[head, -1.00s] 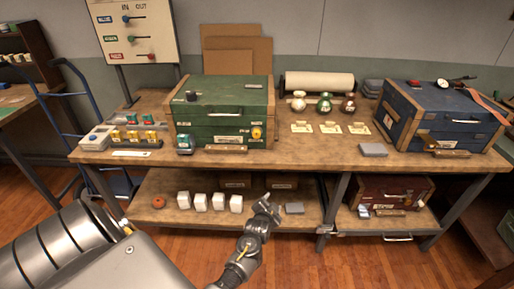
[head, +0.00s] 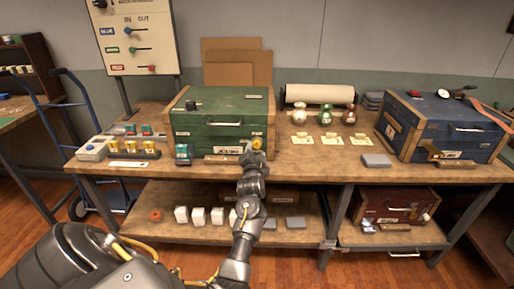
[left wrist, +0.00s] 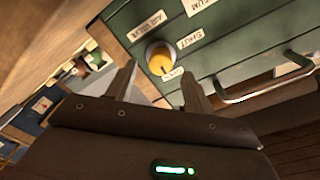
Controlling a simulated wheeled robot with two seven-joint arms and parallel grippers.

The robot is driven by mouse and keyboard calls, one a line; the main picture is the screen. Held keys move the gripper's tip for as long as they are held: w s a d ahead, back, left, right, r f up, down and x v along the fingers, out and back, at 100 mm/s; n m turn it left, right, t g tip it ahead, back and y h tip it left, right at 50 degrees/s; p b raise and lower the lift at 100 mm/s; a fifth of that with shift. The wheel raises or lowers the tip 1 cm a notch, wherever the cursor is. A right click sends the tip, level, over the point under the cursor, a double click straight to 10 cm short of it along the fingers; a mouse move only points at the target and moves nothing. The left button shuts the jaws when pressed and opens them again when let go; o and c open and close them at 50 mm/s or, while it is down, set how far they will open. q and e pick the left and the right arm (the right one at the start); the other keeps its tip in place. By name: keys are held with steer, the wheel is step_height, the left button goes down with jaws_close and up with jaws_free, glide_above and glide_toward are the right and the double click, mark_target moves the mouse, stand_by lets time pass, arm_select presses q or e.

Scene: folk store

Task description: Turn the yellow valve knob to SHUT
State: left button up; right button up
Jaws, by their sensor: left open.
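The yellow valve knob (head: 257,143) is on the front of the green chest (head: 220,103), near its lower right corner. In the left wrist view the knob (left wrist: 160,60) shows as a round yellow knob in a pale ring, with a dark mark toward a small label at its lower edge. A SHUT label (left wrist: 190,38) and an AIR VALVE label (left wrist: 148,25) are beside it. My left gripper (head: 252,149) is in front of the knob. In the left wrist view its open fingers (left wrist: 159,76) are on both sides of the knob, apparently without gripping it. My right gripper is not in view.
A metal handle (left wrist: 265,90) sticks out of the chest near the knob. White blocks (head: 199,215) stand on the lower shelf. A blue chest (head: 450,125) is at the right.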

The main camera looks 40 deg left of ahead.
mark_target(257, 146)
arm_select(q)
steer(key=x, duration=0.2)
steer(key=shift+w+a, duration=0.2)
steer(key=shift+w, duration=0.05)
steer(key=shift+w+a, duration=0.4)
steer(key=shift+w, duration=0.1)
steer(key=shift+c, duration=0.4)
steer(key=c, duration=0.7)
steer(key=shift+d, duration=0.2)
steer(key=shift+c, duration=0.9)
steer(key=shift+a, duration=0.15)
